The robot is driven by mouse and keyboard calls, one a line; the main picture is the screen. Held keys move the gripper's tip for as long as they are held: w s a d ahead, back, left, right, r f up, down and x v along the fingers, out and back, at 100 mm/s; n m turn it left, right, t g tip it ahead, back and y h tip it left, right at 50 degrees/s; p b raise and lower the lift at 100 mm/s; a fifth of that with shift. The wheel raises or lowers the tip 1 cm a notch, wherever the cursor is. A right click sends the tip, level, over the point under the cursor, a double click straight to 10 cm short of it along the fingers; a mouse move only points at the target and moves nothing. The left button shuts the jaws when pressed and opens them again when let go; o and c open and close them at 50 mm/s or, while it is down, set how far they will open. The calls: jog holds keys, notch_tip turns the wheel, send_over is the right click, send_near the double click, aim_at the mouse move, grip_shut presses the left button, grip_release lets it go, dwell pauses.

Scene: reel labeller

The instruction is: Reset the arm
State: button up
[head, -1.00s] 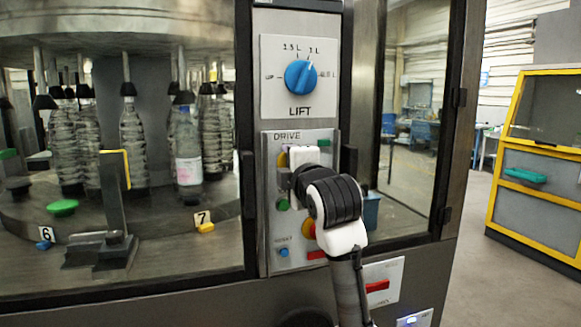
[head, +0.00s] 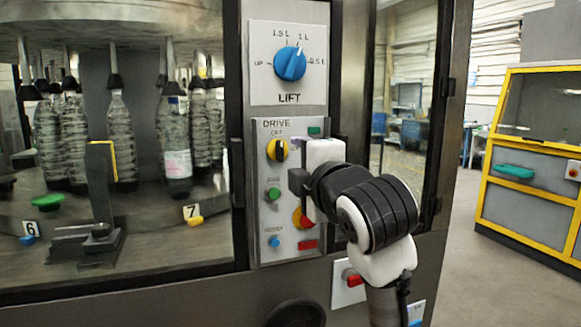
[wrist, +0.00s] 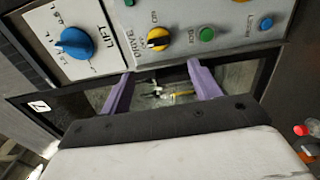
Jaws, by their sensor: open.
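My arm reaches up from the bottom of the head view, with its white and black wrist in front of the right side of the DRIVE panel (head: 256,190). My gripper (wrist: 158,75) is open in the wrist view, its two purple fingers apart with nothing between them. In the head view the fingers are mostly hidden. In the wrist view the DRIVE panel lies beyond the fingertips, with a yellow knob (wrist: 158,39), a green button (wrist: 206,34) and a blue button (wrist: 265,23).
The LIFT panel with a blue dial (head: 290,64) is above the DRIVE panel. A red switch (head: 353,278) sits low, close beside my arm. Bottles (head: 177,150) stand behind glass at left. A yellow-framed cabinet (head: 530,165) stands at right, with open floor before it.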

jog(key=shift+v, duration=1)
